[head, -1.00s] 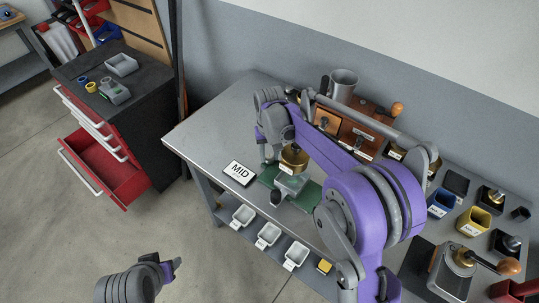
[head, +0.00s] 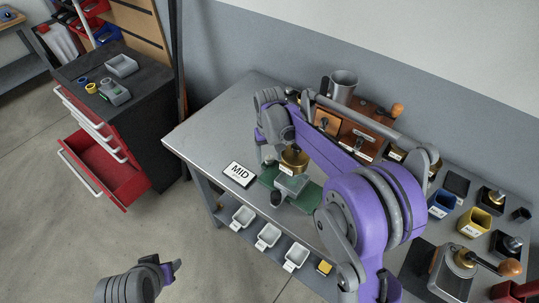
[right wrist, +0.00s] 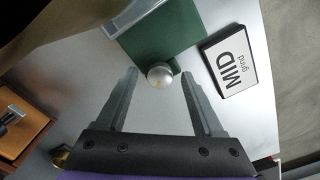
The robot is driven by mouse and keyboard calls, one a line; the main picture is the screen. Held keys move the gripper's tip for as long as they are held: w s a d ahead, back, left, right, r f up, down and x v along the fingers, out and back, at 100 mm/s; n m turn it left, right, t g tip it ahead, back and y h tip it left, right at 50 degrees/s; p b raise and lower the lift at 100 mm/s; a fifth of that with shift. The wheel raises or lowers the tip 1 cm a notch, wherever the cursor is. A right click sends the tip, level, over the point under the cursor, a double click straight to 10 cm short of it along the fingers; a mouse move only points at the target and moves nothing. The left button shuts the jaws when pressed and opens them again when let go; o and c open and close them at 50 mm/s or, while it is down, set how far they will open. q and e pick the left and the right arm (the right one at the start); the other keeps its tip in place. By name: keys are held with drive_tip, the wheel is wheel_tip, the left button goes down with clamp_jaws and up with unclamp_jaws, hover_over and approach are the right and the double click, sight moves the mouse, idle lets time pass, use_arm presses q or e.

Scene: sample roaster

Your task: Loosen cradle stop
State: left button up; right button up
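The cradle is a grey block (head: 292,185) on a green base (head: 307,197), on the bench beside the MID sign (head: 238,174). A brass cup (head: 295,158) stands at its back. In the right wrist view a round silver knob (right wrist: 159,75) sits at the edge of the green base (right wrist: 165,38). My right gripper (right wrist: 160,78) is open, with the knob showing between its fingertips. I see no finger touching it. In the head view my right gripper (head: 267,153) is beside the cup, partly hidden by its own arm. My left gripper (head: 175,266) is low, away from the bench.
Small white trays (head: 268,236) line the lower shelf at the bench front. A wooden box (head: 352,137) and a metal mug (head: 343,84) stand behind the cradle. Coloured cups and a grinder (head: 455,270) are at the right. The bench's left part is clear.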

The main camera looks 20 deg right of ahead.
sight(270, 159)
wheel_tip(270, 159, up, 11)
idle(0.6)
drive_tip(key=shift+f, duration=0.1)
